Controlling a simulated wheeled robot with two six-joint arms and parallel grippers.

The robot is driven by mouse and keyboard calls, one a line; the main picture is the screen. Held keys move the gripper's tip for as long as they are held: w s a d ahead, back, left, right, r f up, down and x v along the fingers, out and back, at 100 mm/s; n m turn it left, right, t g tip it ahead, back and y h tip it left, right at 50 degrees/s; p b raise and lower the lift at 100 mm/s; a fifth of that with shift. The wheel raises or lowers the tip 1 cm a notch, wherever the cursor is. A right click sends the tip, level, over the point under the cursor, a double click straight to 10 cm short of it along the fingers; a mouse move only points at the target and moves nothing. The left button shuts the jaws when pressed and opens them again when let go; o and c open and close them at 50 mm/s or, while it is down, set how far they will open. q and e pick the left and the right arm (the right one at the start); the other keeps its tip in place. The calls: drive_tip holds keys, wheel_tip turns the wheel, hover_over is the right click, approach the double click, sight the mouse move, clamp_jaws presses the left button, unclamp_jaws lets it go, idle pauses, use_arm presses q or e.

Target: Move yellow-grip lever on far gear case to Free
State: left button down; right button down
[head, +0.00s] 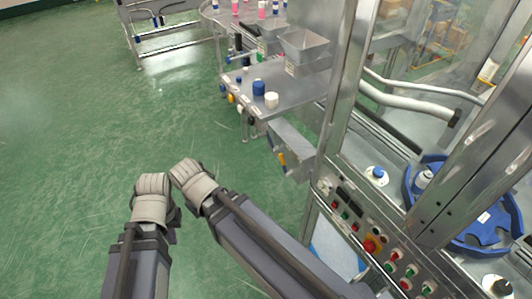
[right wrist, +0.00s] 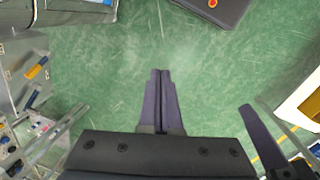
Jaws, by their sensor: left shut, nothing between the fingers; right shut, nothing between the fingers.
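A lever with a yellow grip (head: 282,159) hangs at the side of the metal machine frame in the head view, below the steel table. Which gear case each belongs to, and any Free marking, I cannot read. My left gripper (head: 153,184) is over the green floor, well left of the lever, shut and empty. My right gripper (right wrist: 160,73) is shut with its fingers together, apart from the levers, over bare floor.
The steel table (head: 290,97) bears blue and white caps, with more small coloured grips along its edge. A control panel (head: 365,241) with several buttons stands at the right, under a framed machine with a blue star wheel (head: 480,238). Green floor is clear at the left.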

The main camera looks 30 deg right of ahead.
drive_tip(key=w+d+f+n+t+h+b, duration=0.2)
drive_tip(key=w+d+f+h+b, duration=0.2)
drive_tip(key=b, duration=0.7)
drive_tip(key=w+d+f+n+t+h+b, duration=0.2)
drive_tip(key=w+d+f+h+b, duration=0.3)
drive_tip(key=w+d+f+b, duration=0.3)
drive_tip(key=w+d+f+n+t+h+b, duration=0.2)
drive_tip(key=w+d+f+h+b, duration=0.2)
drive_tip(key=w+d+b, duration=0.7)
drive_tip(key=d+f+b, duration=0.1)
drive_tip(key=d+b, duration=0.2)
drive_tip(key=b, duration=0.1)
drive_tip(key=shift+f+b, duration=0.35)
drive_tip(key=shift+f, duration=0.05)
drive_tip(key=b+x, duration=0.1)
drive_tip(key=x, duration=0.9)
drive_tip(key=shift+b, duration=0.3)
drive_tip(key=shift+s+r, duration=0.1)
drive_tip(key=shift+r, duration=0.05)
